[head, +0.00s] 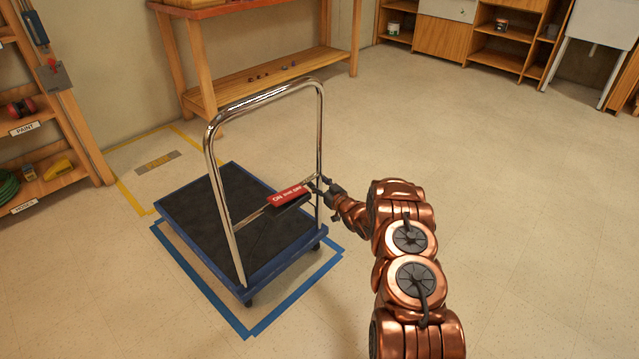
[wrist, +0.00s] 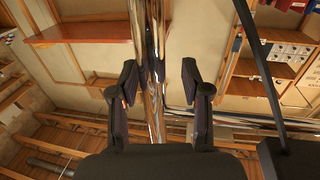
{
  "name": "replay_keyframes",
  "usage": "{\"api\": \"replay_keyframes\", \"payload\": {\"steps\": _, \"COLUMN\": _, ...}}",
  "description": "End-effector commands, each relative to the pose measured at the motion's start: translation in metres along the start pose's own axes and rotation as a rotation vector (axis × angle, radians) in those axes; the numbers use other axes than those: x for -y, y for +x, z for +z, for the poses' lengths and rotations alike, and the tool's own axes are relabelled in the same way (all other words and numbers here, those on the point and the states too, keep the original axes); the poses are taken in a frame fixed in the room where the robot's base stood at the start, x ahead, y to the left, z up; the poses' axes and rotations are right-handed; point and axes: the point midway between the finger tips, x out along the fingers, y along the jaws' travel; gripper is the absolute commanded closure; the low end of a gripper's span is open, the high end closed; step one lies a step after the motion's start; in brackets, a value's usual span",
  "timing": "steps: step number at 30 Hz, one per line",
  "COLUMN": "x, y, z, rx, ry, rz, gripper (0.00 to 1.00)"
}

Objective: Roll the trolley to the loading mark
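The trolley has a blue-edged deck (head: 274,270) with a black mat and a tall chrome push handle (head: 213,165). A red sign is on the handle's crossbar. It stands over a blue tape outline (head: 196,282) on the floor. A yellow tape outline (head: 129,201) with a small grey-yellow plate lies behind it, partly hidden by the deck. My gripper (head: 318,186) is at the handle's right upright. In the wrist view its two fingers (wrist: 160,82) are apart, with the chrome tube (wrist: 151,40) showing between them. I cannot tell whether they touch it.
A wooden workbench (head: 265,72) stands behind the trolley, close to the yellow outline. Wooden shelves (head: 60,110) stand at the left, with labels and tools. Low cabinets (head: 443,38) line the back wall. The floor to the right is wide and clear.

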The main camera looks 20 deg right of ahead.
Motion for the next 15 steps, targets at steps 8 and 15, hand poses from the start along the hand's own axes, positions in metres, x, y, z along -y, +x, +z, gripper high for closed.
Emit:
{"api": "replay_keyframes", "payload": {"steps": 8, "x": -0.005, "y": -0.002, "z": -0.001, "rx": -0.001, "ry": 0.0, "rz": 0.008, "gripper": 0.46}}
{"api": "replay_keyframes", "payload": {"steps": 15, "x": -0.006, "y": -0.012, "z": -0.001, "rx": 0.0, "ry": 0.0, "rz": 0.01, "gripper": 0.46}}
